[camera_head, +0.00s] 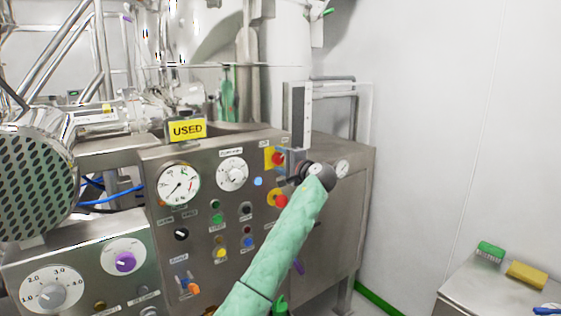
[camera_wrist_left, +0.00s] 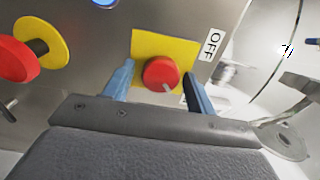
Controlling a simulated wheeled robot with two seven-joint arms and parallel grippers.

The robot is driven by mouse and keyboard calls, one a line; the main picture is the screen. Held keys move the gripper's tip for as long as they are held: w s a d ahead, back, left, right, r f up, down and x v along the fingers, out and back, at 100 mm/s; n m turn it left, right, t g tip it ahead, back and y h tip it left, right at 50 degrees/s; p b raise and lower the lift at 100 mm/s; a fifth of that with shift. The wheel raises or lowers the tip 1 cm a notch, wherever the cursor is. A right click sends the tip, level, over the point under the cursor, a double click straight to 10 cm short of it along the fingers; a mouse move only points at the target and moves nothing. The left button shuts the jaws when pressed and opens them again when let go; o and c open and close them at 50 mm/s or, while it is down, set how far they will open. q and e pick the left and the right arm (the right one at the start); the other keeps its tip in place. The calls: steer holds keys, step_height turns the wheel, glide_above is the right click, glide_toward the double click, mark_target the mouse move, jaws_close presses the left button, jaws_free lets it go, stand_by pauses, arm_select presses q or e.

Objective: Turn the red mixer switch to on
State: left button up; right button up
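The red mixer switch (camera_head: 278,159) is a round red knob on a square yellow plate (camera_head: 268,154), high on the right of the steel control panel. An OFF label (camera_wrist_left: 213,45) sits beside the plate, and another label is mostly hidden behind a finger. My left gripper (camera_head: 291,162) is at the switch. Its two blue fingers (camera_wrist_left: 157,88) are open on either side of the knob, with visible gaps. My right gripper is not in view.
A red mushroom button (camera_head: 280,201) on a round yellow plate is just below the switch. Gauges (camera_head: 179,184), small buttons and a yellow USED sign (camera_head: 187,130) crowd the panel. A steel table (camera_head: 470,291) with green and yellow blocks stands at lower right.

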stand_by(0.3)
arm_select(q)
steer(key=shift+s+d, duration=0.25)
steer(key=shift+s, duration=0.05)
steer(key=v, duration=0.7)
